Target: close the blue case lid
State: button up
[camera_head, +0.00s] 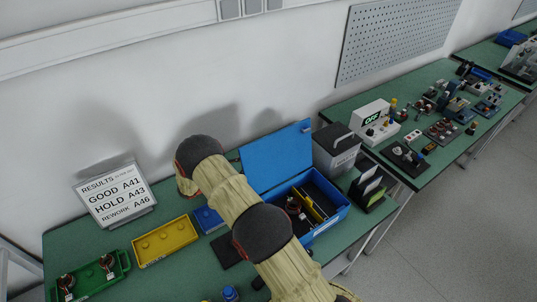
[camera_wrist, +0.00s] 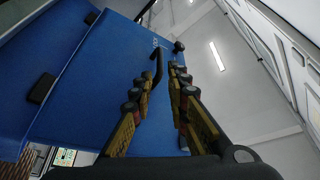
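The blue case (camera_head: 340,213) stands on the green bench with its lid (camera_head: 277,155) raised, standing steeply at the back. A dark motor-like part and yellow pieces lie inside. In the wrist view a large blue surface, seemingly the lid (camera_wrist: 85,75), fills the left side, with dark blocks on it. My gripper (camera_wrist: 160,76) points along this surface. Its two fingers are apart, with a gap between them. A thin dark bent piece shows near the left fingertip; I cannot tell whether it touches. In the head view my arm hides the gripper and part of the case.
A grey box with a handle (camera_head: 336,150) stands close right of the lid. A black card holder (camera_head: 372,190) is beside it. Left are a yellow tray (camera_head: 165,242), a green tray (camera_head: 118,262) with motor parts and a results sign (camera_head: 113,194). The wall is behind.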

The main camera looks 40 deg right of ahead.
aim_at(271, 152)
jog(key=shift+b+x, duration=1.2)
jog(key=shift+x, duration=2.5)
jog(key=shift+c, duration=0.4)
grip_shut()
